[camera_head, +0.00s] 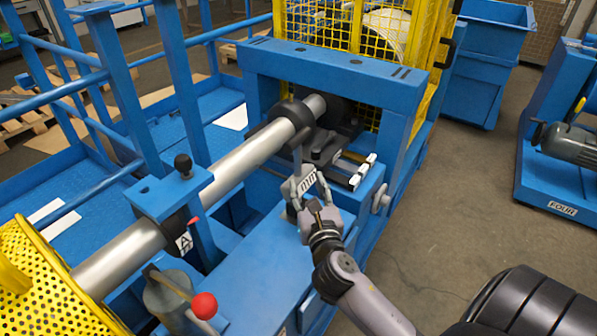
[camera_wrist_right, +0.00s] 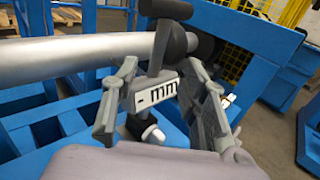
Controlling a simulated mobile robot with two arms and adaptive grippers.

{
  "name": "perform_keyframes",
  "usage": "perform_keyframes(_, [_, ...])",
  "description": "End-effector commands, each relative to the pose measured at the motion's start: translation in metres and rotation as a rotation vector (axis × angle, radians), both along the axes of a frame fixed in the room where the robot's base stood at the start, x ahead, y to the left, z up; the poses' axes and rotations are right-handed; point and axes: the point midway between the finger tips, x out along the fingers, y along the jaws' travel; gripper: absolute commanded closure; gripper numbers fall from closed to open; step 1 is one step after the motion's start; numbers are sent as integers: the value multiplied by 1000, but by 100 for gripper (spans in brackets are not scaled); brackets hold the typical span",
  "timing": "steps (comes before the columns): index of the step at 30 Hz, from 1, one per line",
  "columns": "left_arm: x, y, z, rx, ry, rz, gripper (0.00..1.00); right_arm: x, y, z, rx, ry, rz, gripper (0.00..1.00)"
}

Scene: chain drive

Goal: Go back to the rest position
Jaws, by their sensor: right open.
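My right gripper (camera_head: 306,184) is in front of the blue machine, below the steel shaft (camera_head: 240,163). In the right wrist view its two fingers (camera_wrist_right: 161,68) stand apart, one on each side of a grey lever with a white plate (camera_wrist_right: 155,91) marked "mm". I cannot tell whether either finger touches the plate. A dark round part (camera_wrist_right: 166,9) shows at the top of the lever. My left gripper is not in the head view.
The blue machine frame (camera_head: 335,75) with a yellow mesh guard (camera_head: 345,28) stands behind. A red-knobbed lever (camera_head: 204,305) is at the lower left. A blue bench with a motor (camera_head: 572,143) stands at the right. The floor (camera_head: 455,190) between is clear.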

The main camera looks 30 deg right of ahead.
Motion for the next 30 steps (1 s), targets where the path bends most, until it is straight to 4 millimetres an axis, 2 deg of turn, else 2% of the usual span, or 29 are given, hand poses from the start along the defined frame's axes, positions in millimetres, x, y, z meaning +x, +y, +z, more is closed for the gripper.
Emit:
perform_keyframes(7, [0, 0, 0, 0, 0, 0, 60, -5, 2, 0, 4, -1, -1, 60])
perform_keyframes(11, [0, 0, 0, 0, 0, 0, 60, -11, 1, -9, 128, -7, -20, 60])
perform_keyframes(14, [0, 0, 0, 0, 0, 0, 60, -24, 0, -28, 377, -19, -70, 60])
perform_keyframes(20, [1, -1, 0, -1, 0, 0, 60, -68, 11, -85, 1068, -59, -295, 60])
perform_keyframes(24, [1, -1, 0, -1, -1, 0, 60, -107, 32, -122, 1511, -95, -539, 60])
perform_keyframes(27, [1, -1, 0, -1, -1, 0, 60, -136, 52, -143, 1775, -126, -747, 60])
perform_keyframes(30, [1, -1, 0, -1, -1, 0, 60, -163, 71, -157, 1966, -160, -953, 60])
